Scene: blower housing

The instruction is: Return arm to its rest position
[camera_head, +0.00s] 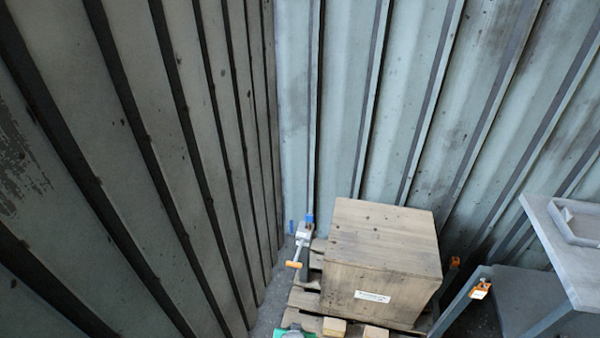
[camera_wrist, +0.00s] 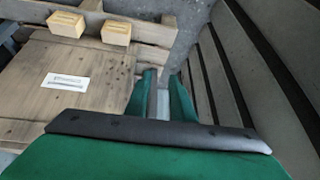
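My gripper (camera_wrist: 163,73) shows in the wrist view as two green fingers beyond a dark-edged green body. A gap shows between the fingers and nothing is held in it. The fingers lie over the edge of a wooden box and the floor beside it, and I cannot tell how high above them. In the head view a small green piece at the bottom edge may be part of my arm. The rest of the arm is out of view there.
The wooden box (camera_head: 380,250) with a white label stands on a pallet (camera_head: 303,299). Two small wooden blocks (camera_head: 334,327) lie in front. A device with an orange handle (camera_head: 293,264) stands left of the box. A grey table (camera_head: 555,235) is at right. Ribbed walls (camera_head: 350,110) close the corner.

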